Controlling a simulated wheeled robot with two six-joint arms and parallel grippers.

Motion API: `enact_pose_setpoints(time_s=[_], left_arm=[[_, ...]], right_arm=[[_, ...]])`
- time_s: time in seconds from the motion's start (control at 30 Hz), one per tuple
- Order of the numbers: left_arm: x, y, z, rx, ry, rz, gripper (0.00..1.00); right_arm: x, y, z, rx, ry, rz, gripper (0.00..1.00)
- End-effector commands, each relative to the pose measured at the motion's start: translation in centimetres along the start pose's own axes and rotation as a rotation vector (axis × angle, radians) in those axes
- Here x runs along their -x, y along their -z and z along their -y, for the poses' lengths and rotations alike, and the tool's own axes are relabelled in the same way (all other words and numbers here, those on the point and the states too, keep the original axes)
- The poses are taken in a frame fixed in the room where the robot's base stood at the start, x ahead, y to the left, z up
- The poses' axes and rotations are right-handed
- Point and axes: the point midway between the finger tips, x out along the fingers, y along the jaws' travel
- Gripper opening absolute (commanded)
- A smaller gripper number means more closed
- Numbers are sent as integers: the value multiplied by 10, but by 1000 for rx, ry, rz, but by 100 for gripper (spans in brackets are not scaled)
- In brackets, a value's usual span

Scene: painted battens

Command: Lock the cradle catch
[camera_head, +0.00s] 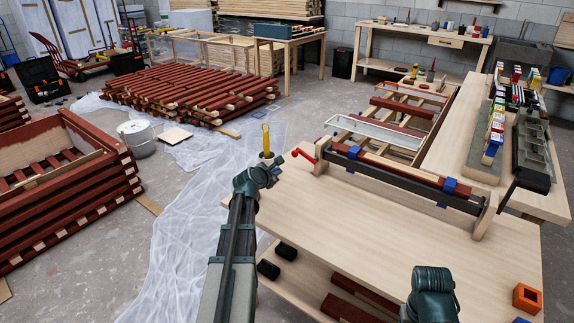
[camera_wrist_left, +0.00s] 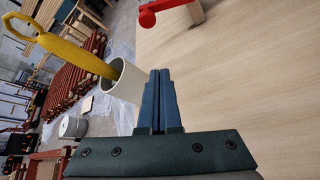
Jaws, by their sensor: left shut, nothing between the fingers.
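The cradle is a long frame with a dark rail (camera_head: 405,182) between wooden end blocks, the near right one (camera_head: 485,216) standing at the bench edge. A red lever-like catch (camera_head: 304,156) sticks out at its left end; its rounded red end also shows at the top of the left wrist view (camera_wrist_left: 148,17). My left gripper (camera_head: 279,163) is shut and empty, to the left of the red catch and apart from it. Its two blue fingers (camera_wrist_left: 160,73) lie together in the left wrist view. My right gripper is not in view; only my right arm shows at the bottom.
A white cup (camera_wrist_left: 127,95) with a yellow-handled tool (camera_wrist_left: 72,48) stands close beside the left gripper. Blue pieces (camera_head: 449,186) sit on the cradle. The front bench top (camera_head: 380,230) is mostly bare. An orange block (camera_head: 527,298) lies at its right.

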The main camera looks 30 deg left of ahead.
Motion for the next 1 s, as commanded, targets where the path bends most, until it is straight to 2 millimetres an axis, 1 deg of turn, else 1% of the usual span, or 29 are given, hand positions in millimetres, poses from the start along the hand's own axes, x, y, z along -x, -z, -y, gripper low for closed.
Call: enact_pose_setpoints(time_s=[0.03, 0.13, 0.4, 0.53, 0.67, 0.8, 1.0], left_arm=[[-1, 4, -6, 23, -14, 1, 0], [0, 6, -10, 43, -24, 4, 0], [0, 5, -10, 42, -23, 3, 0], [-8, 6, -10, 41, -22, 3, 0], [-28, 7, -9, 40, -21, 3, 0], [-58, 7, -10, 39, -20, 4, 0], [-94, 7, -11, 39, -21, 4, 0]], right_arm=[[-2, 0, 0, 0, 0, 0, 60], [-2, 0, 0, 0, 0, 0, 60], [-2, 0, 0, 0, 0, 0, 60], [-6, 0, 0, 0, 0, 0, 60], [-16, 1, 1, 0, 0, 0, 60], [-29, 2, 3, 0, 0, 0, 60], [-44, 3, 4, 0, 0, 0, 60]])
